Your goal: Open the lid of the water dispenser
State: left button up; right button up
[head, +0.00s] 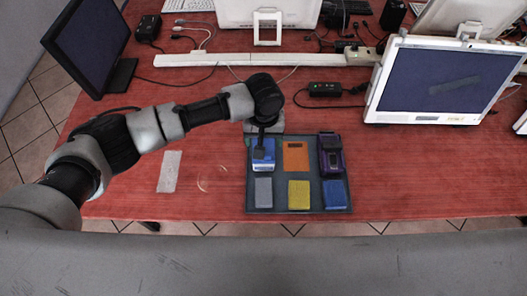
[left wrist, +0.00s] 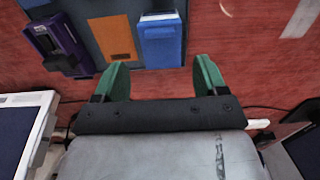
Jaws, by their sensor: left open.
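I cannot make out a water dispenser or its lid in either view. My left gripper (head: 262,138) is over the back left part of a dark tray (head: 247,192); it is open, with its green fingers apart in the left wrist view (left wrist: 161,75). A blue and white box (head: 263,160) lies in the tray by the gripper. In the left wrist view the blue box (left wrist: 161,45) is just beyond the fingertips, with nothing between them. My right gripper is not in view.
The tray also holds an orange piece (head: 296,157), a purple device (head: 330,158), and grey, yellow and blue blocks in front. Monitors (head: 445,82) and a white bar (head: 250,60) stand behind. A pale strip (head: 169,171) lies left. The red table is clear to the right.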

pick_arm(q)
notch_tip(320, 180, down, 9)
jog(key=shift+r, duration=0.2)
jog(key=c, duration=1.3)
jog(key=shift+r, duration=0.1)
